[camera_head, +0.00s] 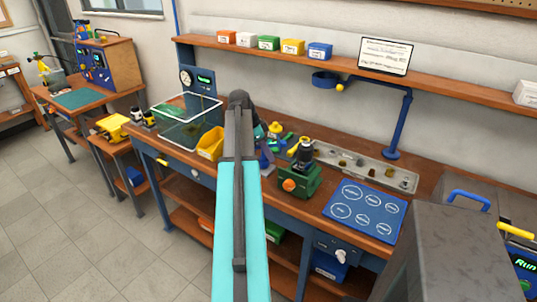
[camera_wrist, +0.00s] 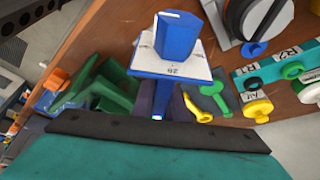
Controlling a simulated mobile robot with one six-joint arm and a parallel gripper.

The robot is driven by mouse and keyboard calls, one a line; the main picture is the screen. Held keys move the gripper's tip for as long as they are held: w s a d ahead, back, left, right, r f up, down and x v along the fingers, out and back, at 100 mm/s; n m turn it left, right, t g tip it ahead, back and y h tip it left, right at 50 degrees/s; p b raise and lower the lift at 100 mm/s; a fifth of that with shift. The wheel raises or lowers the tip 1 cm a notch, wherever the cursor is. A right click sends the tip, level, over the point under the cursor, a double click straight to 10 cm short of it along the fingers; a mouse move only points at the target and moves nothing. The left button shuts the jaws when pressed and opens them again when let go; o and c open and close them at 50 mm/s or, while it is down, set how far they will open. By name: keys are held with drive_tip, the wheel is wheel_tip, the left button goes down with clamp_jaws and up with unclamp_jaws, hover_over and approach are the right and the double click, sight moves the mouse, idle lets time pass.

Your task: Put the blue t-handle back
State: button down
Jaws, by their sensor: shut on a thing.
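In the wrist view a blue piece (camera_wrist: 176,36) with a block-like top stands over a square white plate with dark marking. A blue stem runs down from the plate between the dark fingers of my gripper (camera_wrist: 160,102), which is shut on it. I take this blue piece to be the blue t-handle; its lower end is hidden behind the gripper body. Green handle-like parts (camera_wrist: 112,84) lie close to the left of the fingers, and a yellow part (camera_wrist: 197,108) close to the right. In the head view my arm hides most of the gripper and the held piece.
A teal labelled strip (camera_wrist: 285,66) with coloured knobs lies to the right in the wrist view.

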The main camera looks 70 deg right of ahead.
drive_tip(key=shift+f, duration=0.35)
drive_tip(key=c, duration=1.8)
unclamp_jaws()
drive_tip(key=shift+o, duration=0.2)
drive_tip(key=shift+r, duration=0.1)
drive_tip(key=shift+r, duration=0.4)
drive_tip(key=b+v, duration=0.2)
drive_tip(key=v, duration=0.9)
drive_tip(key=shift+w+a+r, duration=0.1)
drive_tip(key=shift+r, duration=0.25)
